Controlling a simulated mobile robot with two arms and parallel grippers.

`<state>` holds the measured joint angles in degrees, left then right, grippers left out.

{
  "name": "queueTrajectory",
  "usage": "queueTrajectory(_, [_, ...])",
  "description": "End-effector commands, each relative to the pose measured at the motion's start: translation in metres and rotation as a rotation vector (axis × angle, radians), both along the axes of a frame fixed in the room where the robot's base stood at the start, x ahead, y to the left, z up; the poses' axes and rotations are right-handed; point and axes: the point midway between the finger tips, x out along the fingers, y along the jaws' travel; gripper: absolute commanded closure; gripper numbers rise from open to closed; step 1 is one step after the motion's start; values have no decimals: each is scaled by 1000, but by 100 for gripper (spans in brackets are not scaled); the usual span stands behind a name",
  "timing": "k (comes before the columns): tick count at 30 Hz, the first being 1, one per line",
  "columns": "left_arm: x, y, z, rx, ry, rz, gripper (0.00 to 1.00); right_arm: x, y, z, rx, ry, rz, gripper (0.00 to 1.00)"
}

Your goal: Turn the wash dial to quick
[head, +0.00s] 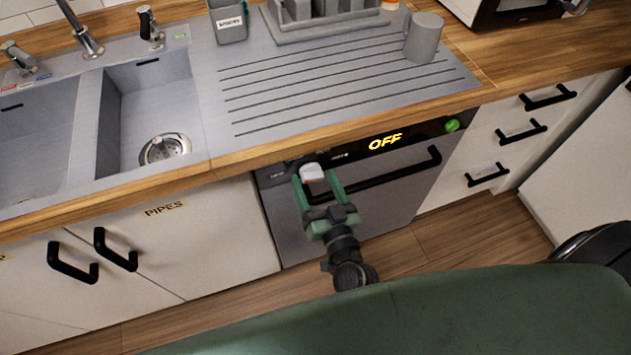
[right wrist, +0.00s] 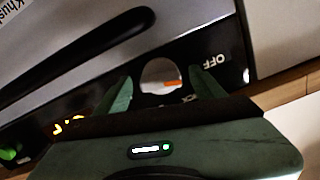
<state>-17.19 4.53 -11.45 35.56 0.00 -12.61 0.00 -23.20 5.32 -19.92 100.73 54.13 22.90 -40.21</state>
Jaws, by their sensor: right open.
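The wash dial (head: 313,172) is a pale round knob on the dark panel at the top left of the dishwasher front (head: 385,190). In the right wrist view the dial (right wrist: 158,74) has an orange mark that points towards a white OFF label (right wrist: 214,62). My right gripper (head: 316,180) is open at the dial, with one green finger on each side of it. The fingers (right wrist: 162,92) look apart from the knob; I cannot tell if either touches it. The dishwasher display (head: 386,142) reads OFF in yellow. My left gripper is not in view.
The dishwasher's black bar handle (head: 390,177) runs just right of my right gripper. A green button (head: 452,126) sits at the panel's right end. The wooden counter edge (head: 240,155) overhangs the panel. A grey mug (head: 423,38) stands on the drainboard.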

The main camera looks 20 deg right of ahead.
Motion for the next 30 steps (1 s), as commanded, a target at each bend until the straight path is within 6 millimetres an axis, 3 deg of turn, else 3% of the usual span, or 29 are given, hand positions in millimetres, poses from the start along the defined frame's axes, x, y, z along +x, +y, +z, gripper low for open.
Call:
queueTrajectory(2, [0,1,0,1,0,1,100,0,0,0,0,0,0,31])
queueTrajectory(9, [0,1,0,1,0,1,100,-1,0,0,1,0,0,93])
queueTrajectory(20, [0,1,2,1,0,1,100,-1,0,0,61,3,0,93])
queueTrajectory(30, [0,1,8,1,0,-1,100,-1,1,0,311,12,-1,93])
